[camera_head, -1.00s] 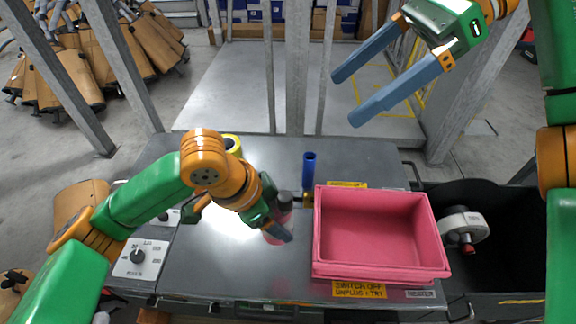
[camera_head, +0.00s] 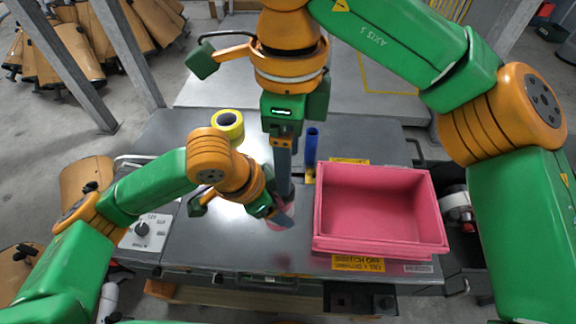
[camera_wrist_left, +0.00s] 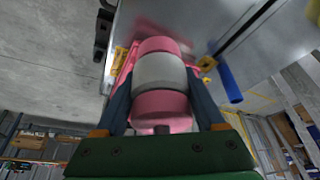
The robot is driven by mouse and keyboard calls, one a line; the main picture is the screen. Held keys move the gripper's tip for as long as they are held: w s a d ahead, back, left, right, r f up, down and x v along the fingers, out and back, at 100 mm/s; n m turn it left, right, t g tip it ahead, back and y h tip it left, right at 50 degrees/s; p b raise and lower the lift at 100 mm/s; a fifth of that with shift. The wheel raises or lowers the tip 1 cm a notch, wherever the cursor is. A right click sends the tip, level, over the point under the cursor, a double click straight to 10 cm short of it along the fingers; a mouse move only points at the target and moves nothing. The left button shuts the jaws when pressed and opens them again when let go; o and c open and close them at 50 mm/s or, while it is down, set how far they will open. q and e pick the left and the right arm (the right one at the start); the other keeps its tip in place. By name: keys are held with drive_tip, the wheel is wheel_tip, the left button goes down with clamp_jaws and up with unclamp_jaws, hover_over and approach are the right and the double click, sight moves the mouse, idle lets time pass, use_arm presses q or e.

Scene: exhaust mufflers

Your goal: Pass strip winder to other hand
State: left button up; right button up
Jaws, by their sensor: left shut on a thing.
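The strip winder shows in the left wrist view as a pink and light grey cylinder (camera_wrist_left: 158,72) between the two dark blue fingers. My left gripper (camera_head: 277,213) is shut on it over the grey bench top. In the head view only a little pink of the winder (camera_head: 272,225) shows around the fingers. My right gripper (camera_head: 284,185) points down just above and behind the winder, its fingertips close to it. Its fingers overlap from this angle, so the gap between them and any contact are unclear.
A pink open bin (camera_head: 380,250) stands just right of the grippers. A blue tube (camera_head: 310,145) stands behind its left side. A yellow tape roll (camera_head: 228,123) lies at the back left of the bench (camera_head: 185,240). A control dial box (camera_head: 142,230) is at the left edge.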

use_arm(q)
drive_tip(key=shift+a, duration=0.15)
use_arm(e)
wheel_tip(320, 180, down, 4)
drive_tip(key=shift+s+a+f, duration=0.15)
use_arm(q)
drive_tip(key=shift+s, duration=0.1)
use_arm(e)
drive_tip(key=shift+f, duration=0.2)
clamp_jaws()
use_arm(q)
drive_tip(key=o, duration=1.5)
